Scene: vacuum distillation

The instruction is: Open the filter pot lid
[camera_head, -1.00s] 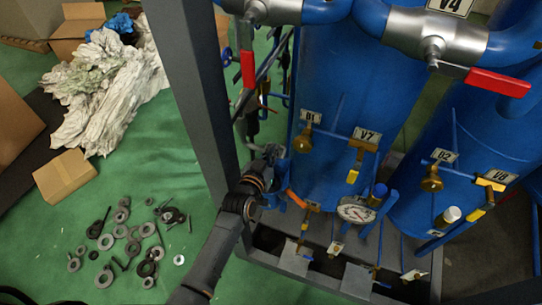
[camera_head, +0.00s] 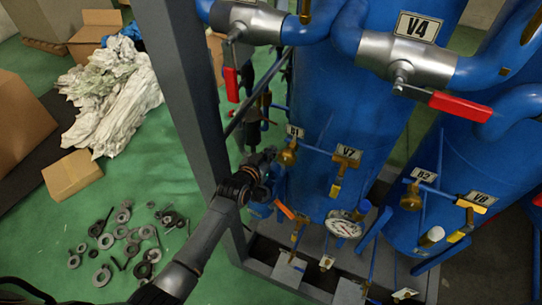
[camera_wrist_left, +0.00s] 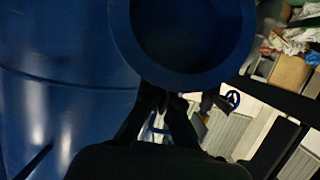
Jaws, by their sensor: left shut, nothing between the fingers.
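My left gripper (camera_head: 266,158) is at the near left side of the blue tank, beside the grey frame post. In the left wrist view its dark fingers (camera_wrist_left: 160,103) are together with nothing between them. A large round blue part with a thick rim (camera_wrist_left: 122,35) and a dark inside fills the top middle of that view, just beyond the fingertips. It may be the filter pot or its lid; I cannot tell which, nor whether the fingers touch it. In the head view a small blue part (camera_head: 262,210) shows below the gripper, partly hidden by my arm. My right gripper is out of view.
The grey post (camera_head: 184,95) stands close to my left arm. Blue tanks (camera_head: 345,95) carry red-handled valves (camera_head: 460,107), brass valves and a gauge (camera_head: 345,224). Loose metal rings (camera_head: 125,235), a box (camera_head: 72,175) and a crumpled sheet (camera_head: 108,95) lie on the green floor.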

